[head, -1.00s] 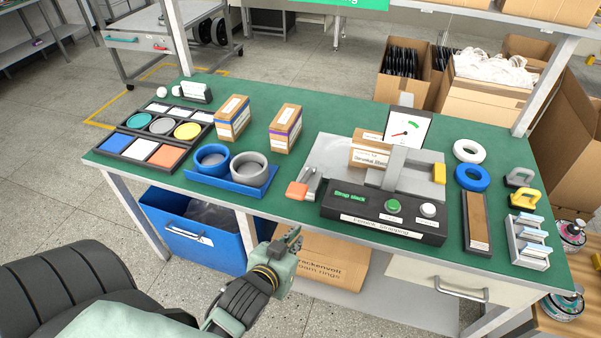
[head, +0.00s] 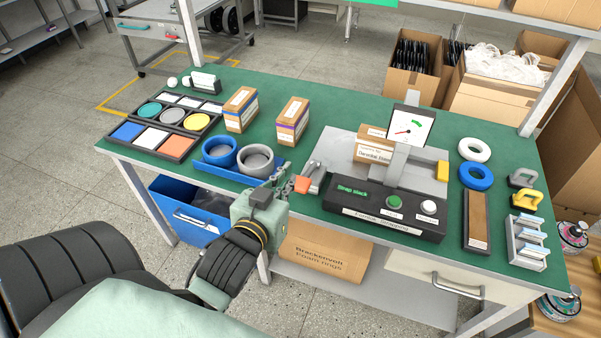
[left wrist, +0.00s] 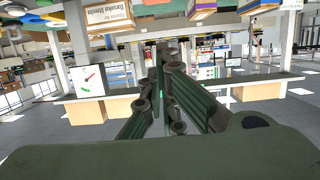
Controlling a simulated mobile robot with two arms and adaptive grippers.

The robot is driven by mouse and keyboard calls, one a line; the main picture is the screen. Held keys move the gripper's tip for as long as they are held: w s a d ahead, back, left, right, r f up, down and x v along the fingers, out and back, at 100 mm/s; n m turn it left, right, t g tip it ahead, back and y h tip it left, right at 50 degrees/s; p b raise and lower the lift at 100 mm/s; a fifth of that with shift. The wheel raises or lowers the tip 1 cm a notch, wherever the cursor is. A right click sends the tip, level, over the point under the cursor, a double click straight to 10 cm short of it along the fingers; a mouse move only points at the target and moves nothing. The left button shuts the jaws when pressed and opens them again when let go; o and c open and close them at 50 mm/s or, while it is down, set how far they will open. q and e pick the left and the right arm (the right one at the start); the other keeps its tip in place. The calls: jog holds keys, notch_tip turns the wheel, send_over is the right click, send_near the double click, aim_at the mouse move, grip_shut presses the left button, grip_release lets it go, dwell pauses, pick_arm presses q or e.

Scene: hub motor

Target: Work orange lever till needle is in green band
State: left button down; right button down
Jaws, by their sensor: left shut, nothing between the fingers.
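The orange lever (head: 302,185) has an orange grip on a grey metal arm at the left side of the strapping device (head: 385,210). The gauge (head: 410,128) stands upright behind it, with a red needle pointing left and a green band at upper right; the needle lies outside the band. The gauge also shows in the left wrist view (left wrist: 91,80). My left gripper (head: 284,179) is shut and empty, just left of the orange grip; whether they touch I cannot tell. Its fingers fill the middle of the left wrist view (left wrist: 165,90). My right gripper is not in view.
A blue tray (head: 265,180) with two round cups stands close left of my gripper. A cardboard box (head: 375,148) sits on the device's plate. A green button (head: 394,201) and a white button (head: 428,207) are on its front panel. Tape rolls (head: 476,177) lie at right.

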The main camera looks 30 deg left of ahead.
pick_arm(q)
jog(key=p, duration=0.2)
send_over(299, 192)
jog(key=w, duration=0.1)
jog(key=shift+w+a+f, duration=0.1)
jog(key=shift+f, duration=0.35)
jog(key=shift+w+a+f, duration=0.1)
jog(key=shift+f, duration=0.35)
notch_tip(299, 192, down, 3)
jog(key=shift+s+f, duration=0.1)
jog(key=shift+s, duration=0.05)
jog(key=shift+s+d+f, duration=0.1)
jog(key=shift+f, duration=0.45)
jog(key=f+b, duration=0.1)
jog(key=b, duration=0.1)
jog(key=f+t+b, duration=0.1)
jog(key=shift+s+d+f+b, duration=0.1)
jog(key=shift+s+f+b, duration=0.1)
jog(key=shift+s+b, duration=0.2)
jog(key=shift+s+d+f+b, duration=0.1)
jog(key=shift+s+f+b, duration=0.1)
jog(key=shift+s+f, duration=0.25)
jog(key=shift+s+d+f+b, duration=0.1)
jog(key=shift+s+f+b, duration=0.1)
jog(key=shift+f, duration=0.35)
jog(key=shift+s+f, duration=0.25)
jog(key=shift+f, duration=0.25)
